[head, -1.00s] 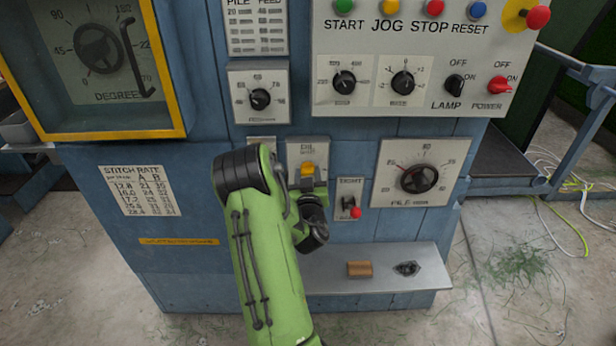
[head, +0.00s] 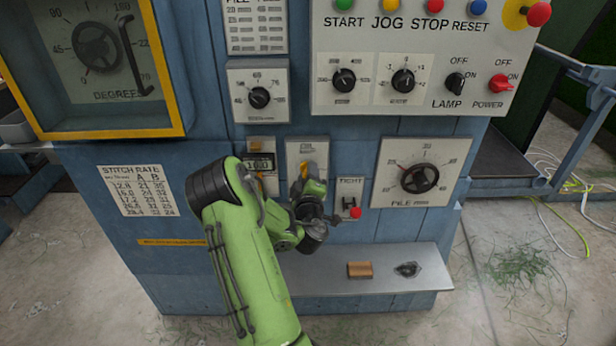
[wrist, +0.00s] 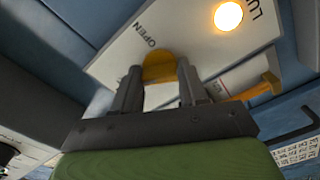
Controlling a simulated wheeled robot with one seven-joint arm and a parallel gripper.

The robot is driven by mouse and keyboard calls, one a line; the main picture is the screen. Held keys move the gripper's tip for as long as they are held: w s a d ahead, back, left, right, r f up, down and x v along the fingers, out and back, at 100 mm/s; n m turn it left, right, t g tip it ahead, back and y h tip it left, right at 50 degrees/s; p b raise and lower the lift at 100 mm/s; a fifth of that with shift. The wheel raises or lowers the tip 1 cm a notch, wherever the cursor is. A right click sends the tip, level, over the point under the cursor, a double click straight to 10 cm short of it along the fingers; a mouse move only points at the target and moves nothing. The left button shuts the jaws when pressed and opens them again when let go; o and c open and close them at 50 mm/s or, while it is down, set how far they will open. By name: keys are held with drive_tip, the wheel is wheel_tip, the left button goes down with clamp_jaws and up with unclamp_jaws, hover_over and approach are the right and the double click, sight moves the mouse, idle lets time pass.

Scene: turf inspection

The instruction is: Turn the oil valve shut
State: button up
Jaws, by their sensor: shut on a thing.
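The oil valve plate (head: 293,150) is a pale panel on the blue cabinet front, left of centre in the head view. Its yellow handle (head: 304,170) shows partly above my gripper (head: 309,186). In the wrist view, the rounded yellow handle (wrist: 159,66) sits between the two dark fingers of my gripper (wrist: 160,82), which are shut on it. The word OPEN is on the plate (wrist: 125,60) beside the handle. The fingers hide the handle's lower part, and my wrist covers the bottom of the plate in the head view.
A small switch with a red knob (head: 355,212) is close to the right of my gripper. Below, a grey shelf (head: 400,285) holds a brown block (head: 360,270) and a dark part (head: 408,269). A lit lamp (wrist: 228,16) shows in the wrist view.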

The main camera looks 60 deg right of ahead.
drive_tip(key=n, duration=0.5)
drive_tip(key=shift+n, duration=0.3)
idle(0.4)
drive_tip(key=o, duration=1.1)
drive_tip(key=shift+c, duration=0.2)
drive_tip(key=shift+w+f, duration=0.1)
